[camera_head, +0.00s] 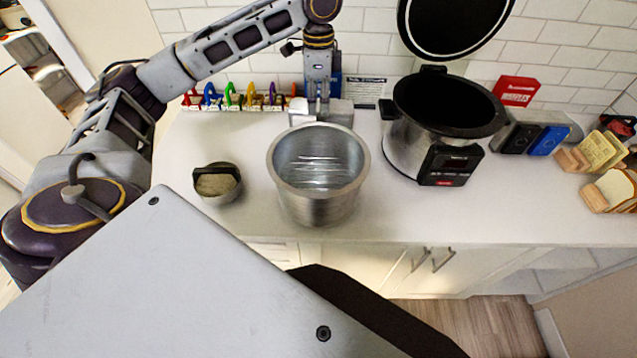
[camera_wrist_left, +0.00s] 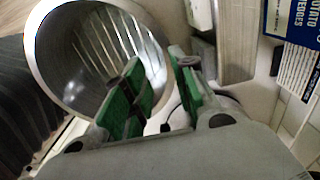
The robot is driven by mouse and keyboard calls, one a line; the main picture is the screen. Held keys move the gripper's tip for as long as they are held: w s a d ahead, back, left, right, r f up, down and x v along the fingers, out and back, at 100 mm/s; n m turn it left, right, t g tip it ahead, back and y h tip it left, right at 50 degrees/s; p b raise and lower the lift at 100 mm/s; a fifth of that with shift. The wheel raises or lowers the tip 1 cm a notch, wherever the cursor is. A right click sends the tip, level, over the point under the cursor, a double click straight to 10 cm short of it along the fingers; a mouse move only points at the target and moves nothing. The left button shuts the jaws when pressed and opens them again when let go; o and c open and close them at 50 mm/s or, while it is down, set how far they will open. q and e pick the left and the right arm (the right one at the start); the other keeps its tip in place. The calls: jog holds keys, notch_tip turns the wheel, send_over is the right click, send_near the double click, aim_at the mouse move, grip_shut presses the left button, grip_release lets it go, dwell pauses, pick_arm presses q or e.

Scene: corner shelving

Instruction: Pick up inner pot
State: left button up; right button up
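The inner pot (camera_head: 318,180) is a shiny metal bowl-like pot standing upright on the white counter, and it looks empty. It also shows at the upper left of the left wrist view (camera_wrist_left: 82,75). My left gripper (camera_head: 317,108) points down at the pot's far rim. In the left wrist view my left gripper (camera_wrist_left: 162,90) is open, with green-padded fingers. One finger overlaps the pot's opening and the other is on the outer side. I cannot tell whether either touches the rim. My right gripper is not in view.
A black cooker (camera_head: 436,125) with its lid (camera_head: 452,22) raised stands right of the pot. A small lidded container (camera_head: 217,184) stands left. Toasters and bread (camera_head: 600,150) are far right. The counter's front strip is clear.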

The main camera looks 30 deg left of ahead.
pick_arm(q)
jog(key=shift+f, duration=4.3)
jog(key=shift+w+f, duration=0.2)
jog(key=shift+f, duration=1.1)
jog(key=shift+w+f, duration=0.15)
jog(key=shift+f, duration=1.15)
grip_shut()
jog(key=shift+r, duration=0.1)
